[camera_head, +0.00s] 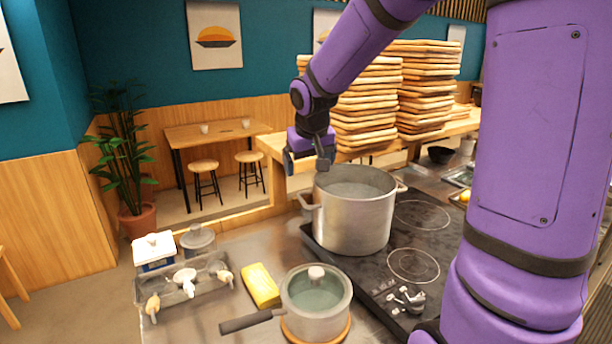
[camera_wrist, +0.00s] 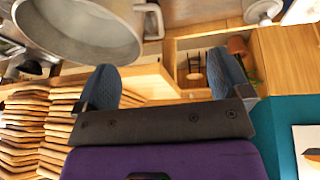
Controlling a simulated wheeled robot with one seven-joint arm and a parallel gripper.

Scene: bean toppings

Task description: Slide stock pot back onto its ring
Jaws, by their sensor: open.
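The stock pot (camera_head: 352,222), a large silver pot with two side handles, stands upright on the left part of the black cooktop (camera_head: 408,285). Its left handle (camera_head: 308,201) points toward the left edge. Two ring outlines show bare on the cooktop, a far ring (camera_head: 421,215) and a near ring (camera_head: 413,266), both right of the pot. My gripper (camera_head: 308,160) is above and behind the pot's left rim, apart from it. In the wrist view my gripper (camera_wrist: 162,88) has its two fingers spread with nothing between them, and the pot (camera_wrist: 85,32) and one handle (camera_wrist: 152,20) show beyond them.
A lidded saucepan (camera_head: 315,303) stands on a wooden trivet in front of the pot. A yellow sponge (camera_head: 261,286) and a condiment tray (camera_head: 184,284) lie to the left. Tall stacks of flatbread (camera_head: 366,108) stand on the counter behind. Metal counter left of the pot is clear.

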